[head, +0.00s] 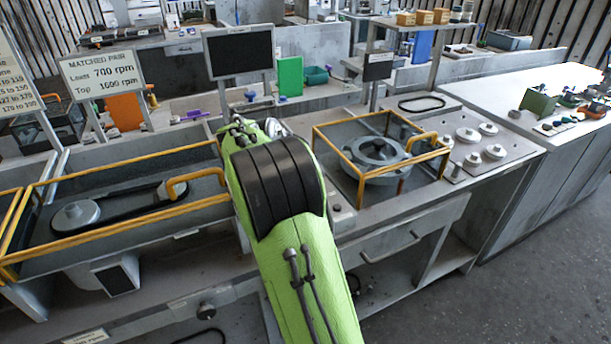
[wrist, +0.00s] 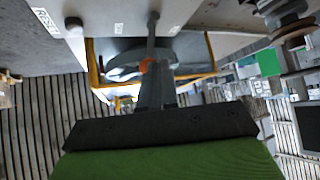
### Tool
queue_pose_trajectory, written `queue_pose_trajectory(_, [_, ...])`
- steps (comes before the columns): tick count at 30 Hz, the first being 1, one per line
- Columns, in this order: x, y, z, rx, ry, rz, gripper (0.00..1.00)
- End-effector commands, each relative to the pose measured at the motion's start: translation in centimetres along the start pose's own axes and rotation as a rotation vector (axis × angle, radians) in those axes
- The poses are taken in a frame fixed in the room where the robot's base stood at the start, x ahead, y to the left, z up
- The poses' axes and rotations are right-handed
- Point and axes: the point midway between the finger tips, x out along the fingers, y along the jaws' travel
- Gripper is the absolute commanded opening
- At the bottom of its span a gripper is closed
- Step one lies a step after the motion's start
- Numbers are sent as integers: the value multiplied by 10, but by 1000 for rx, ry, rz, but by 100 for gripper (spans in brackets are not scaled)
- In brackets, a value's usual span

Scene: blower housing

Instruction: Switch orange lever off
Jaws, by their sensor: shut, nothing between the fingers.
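My gripper (wrist: 153,80) shows in the wrist view as grey fingers closed together, with nothing held between them. A small orange piece (wrist: 147,65) shows right at the fingertips; it may be the orange lever, but little of it is visible. I cannot tell whether the fingers touch it or which way it is set. A grey rod (wrist: 152,28) runs on past the tips to the pale panel (wrist: 210,17). In the head view my green arm hides the gripper and that part of the panel.
A yellow-framed guard surrounds a round grey housing (head: 378,152) right of my arm. Another yellow frame (head: 120,157) encloses a belt and pulley at left. Floor at lower right is clear.

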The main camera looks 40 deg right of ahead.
Motion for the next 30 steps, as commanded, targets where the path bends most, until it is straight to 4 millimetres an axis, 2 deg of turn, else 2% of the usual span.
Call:
queue_pose_trajectory(2, [5, 3, 6, 33, 23, -36, 0])
queue_pose_trajectory(20, [-11, 0, -11, 33, 25, -37, 0])
queue_pose_trajectory(30, [-12, 0, -10, 33, 25, -37, 0])
